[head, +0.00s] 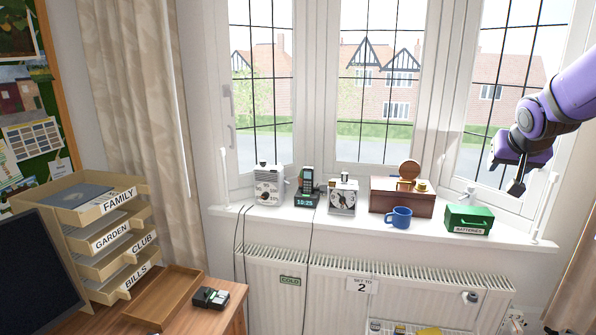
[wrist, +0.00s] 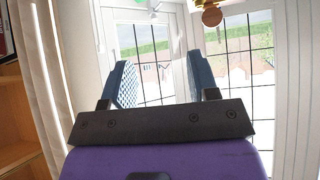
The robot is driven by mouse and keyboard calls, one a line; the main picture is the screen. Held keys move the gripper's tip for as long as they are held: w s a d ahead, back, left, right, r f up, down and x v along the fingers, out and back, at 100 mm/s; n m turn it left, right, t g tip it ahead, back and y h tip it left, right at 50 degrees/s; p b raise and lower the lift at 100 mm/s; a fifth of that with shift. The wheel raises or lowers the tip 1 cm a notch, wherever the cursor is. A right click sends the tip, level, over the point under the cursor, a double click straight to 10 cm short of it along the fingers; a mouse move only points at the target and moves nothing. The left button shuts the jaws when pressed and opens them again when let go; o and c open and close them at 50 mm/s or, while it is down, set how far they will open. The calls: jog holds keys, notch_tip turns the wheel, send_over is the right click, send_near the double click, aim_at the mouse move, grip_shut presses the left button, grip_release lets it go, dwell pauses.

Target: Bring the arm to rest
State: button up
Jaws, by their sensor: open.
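My purple arm (head: 565,100) reaches in from the right edge of the head view, in front of the right window pane. My gripper (head: 516,180) hangs at its end, in the air above the right part of the sill and the green batteries box. In the wrist view my gripper (wrist: 162,78) has its two blue-grey fingers apart, with nothing between them but the window behind.
A radiator (head: 330,295) is below. Labelled trays (head: 118,235) stand left.

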jog(key=s+a+n+g+y, duration=0.1)
jog(key=s+a, duration=0.4)
jog(key=s, duration=0.4)
jog(key=s+a+n+g+y, duration=0.1)
jog(key=s+a, duration=0.4)
jog(key=s, duration=0.5)
jog(key=s+a+n+g+y, duration=0.1)
jog(key=s+a+n, duration=0.1)
jog(key=s+a, duration=0.4)
jog(key=s, duration=0.4)
jog(key=shift+r+n+y, duration=0.3)
jog(key=shift+r, duration=0.1)
